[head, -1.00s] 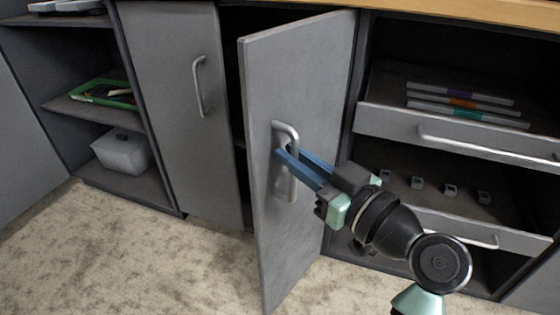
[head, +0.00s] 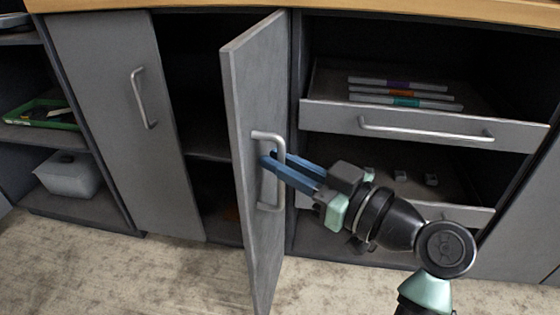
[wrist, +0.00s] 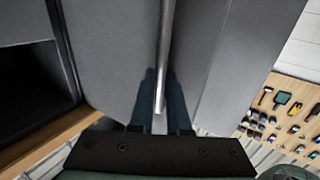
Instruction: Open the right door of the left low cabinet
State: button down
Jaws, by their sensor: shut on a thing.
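The grey right door (head: 258,110) of the low cabinet stands swung outward in the head view, with its dark interior (head: 200,110) showing to its left. Its metal bar handle (head: 277,170) is on the door face. My gripper (head: 268,163) has its blue fingers shut on the handle. In the wrist view the handle (wrist: 166,60) runs between the two dark fingers (wrist: 160,95). The grey left door (head: 115,120) of the same cabinet is shut, with its own handle (head: 144,98).
To the right are pulled-out drawers, the upper one (head: 420,128) holding several binders. Open shelves at the left hold a green tray (head: 40,115) and a white box (head: 68,175). Carpet (head: 120,270) in front is clear. A tool pegboard (wrist: 285,115) shows in the wrist view.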

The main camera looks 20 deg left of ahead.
jog(key=c, duration=0.9)
grip_release()
jog(key=shift+w, duration=0.15)
jog(key=p+v, duration=0.5)
jog(key=v, duration=0.8)
